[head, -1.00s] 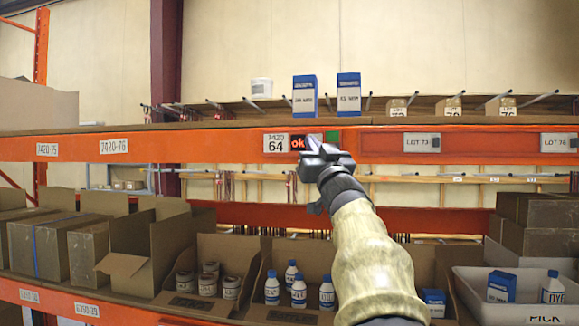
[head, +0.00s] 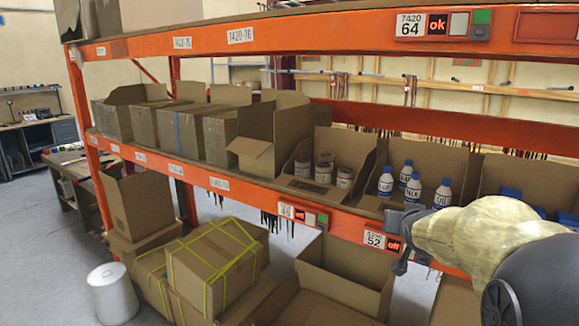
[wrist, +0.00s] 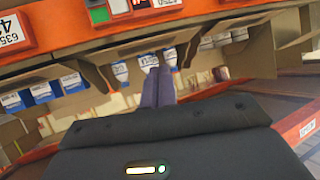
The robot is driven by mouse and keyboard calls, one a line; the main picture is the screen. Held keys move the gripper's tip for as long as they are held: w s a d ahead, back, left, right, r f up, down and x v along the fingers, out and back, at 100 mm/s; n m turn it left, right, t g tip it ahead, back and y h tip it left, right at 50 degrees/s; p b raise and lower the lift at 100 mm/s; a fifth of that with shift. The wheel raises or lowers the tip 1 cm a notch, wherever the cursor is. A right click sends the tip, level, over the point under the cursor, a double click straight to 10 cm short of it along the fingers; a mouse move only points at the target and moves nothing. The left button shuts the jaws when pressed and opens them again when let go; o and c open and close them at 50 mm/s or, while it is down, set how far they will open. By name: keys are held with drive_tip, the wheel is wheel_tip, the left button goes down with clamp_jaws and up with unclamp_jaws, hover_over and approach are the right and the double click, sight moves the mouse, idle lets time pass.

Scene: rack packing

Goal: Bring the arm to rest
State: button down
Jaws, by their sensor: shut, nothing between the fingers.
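My arm reaches in from the right edge of the head view, with my gripper (head: 400,255) in front of the shelf's orange front beam (head: 345,222). In the wrist view, the two dark fingers of my gripper (wrist: 157,88) lie together with nothing between them. They point toward bins of blue-and-white goods on the rack, and I cannot tell the exact gap to them. Part of the shelf front and its right-hand bins are hidden behind my arm in the head view.
White bottles with blue caps (head: 413,188) and several jars (head: 345,177) stand in shelf bins. Strapped cartons (head: 215,262) and an open carton (head: 347,274) are below. The floor at left (head: 40,235) is clear.

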drive_tip(key=s+a+f+n+g+y, duration=0.1)
drive_tip(key=s+a+f+g, duration=0.4)
drive_tip(key=s+f, duration=0.6)
drive_tip(key=s+a+f+n+g+y+b, duration=0.1)
drive_tip(key=s+a+f+g, duration=0.4)
drive_tip(key=s+f, duration=0.7)
drive_tip(key=shift+s+a+f+n+y, duration=0.3)
drive_tip(key=shift+s+a+n, duration=0.2)
drive_tip(key=shift+n, duration=0.2)
